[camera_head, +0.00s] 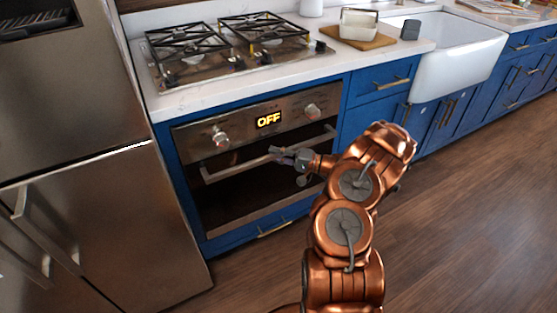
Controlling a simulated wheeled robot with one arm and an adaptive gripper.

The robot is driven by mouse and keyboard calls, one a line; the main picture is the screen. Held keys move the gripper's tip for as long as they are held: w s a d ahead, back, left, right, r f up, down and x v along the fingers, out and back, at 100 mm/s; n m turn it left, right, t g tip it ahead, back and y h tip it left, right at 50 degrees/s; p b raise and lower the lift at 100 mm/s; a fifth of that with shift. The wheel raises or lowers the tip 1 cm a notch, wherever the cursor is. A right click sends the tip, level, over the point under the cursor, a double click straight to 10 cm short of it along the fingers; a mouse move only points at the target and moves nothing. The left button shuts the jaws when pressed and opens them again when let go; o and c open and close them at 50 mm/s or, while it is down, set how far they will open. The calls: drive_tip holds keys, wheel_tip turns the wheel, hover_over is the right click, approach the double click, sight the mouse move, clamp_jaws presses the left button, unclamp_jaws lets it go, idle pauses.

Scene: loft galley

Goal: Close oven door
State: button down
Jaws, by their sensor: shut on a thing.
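The oven (222,127) is built into the blue cabinets under the cooktop, with two knobs and a display reading OFF. Its door (235,205) has dark glass and stands upright or nearly so; I cannot tell whether a small gap remains at its top. The long metal door handle (232,167) runs across the door's upper part. My gripper (281,154) is at the middle of this handle and shut on it. My fingers hide that part of the bar, and my gripper and arm cover some of the door's right side.
A steel fridge (75,110) stands close on the left. A gas cooktop (230,45) is above the oven. A white sink (450,50) and blue cabinets (480,100) run to the right. The wooden floor (460,200) at right is clear.

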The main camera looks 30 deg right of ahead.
drive_tip(key=shift+w+r, duration=0.1)
drive_tip(key=c, duration=1)
unclamp_jaws()
drive_tip(key=shift+o, duration=0.2)
drive_tip(key=shift+d, duration=0.1)
drive_tip(key=v, duration=1.1)
drive_tip(key=shift+s+d, duration=0.25)
drive_tip(key=shift+s, duration=0.1)
drive_tip(key=shift+a, duration=0.1)
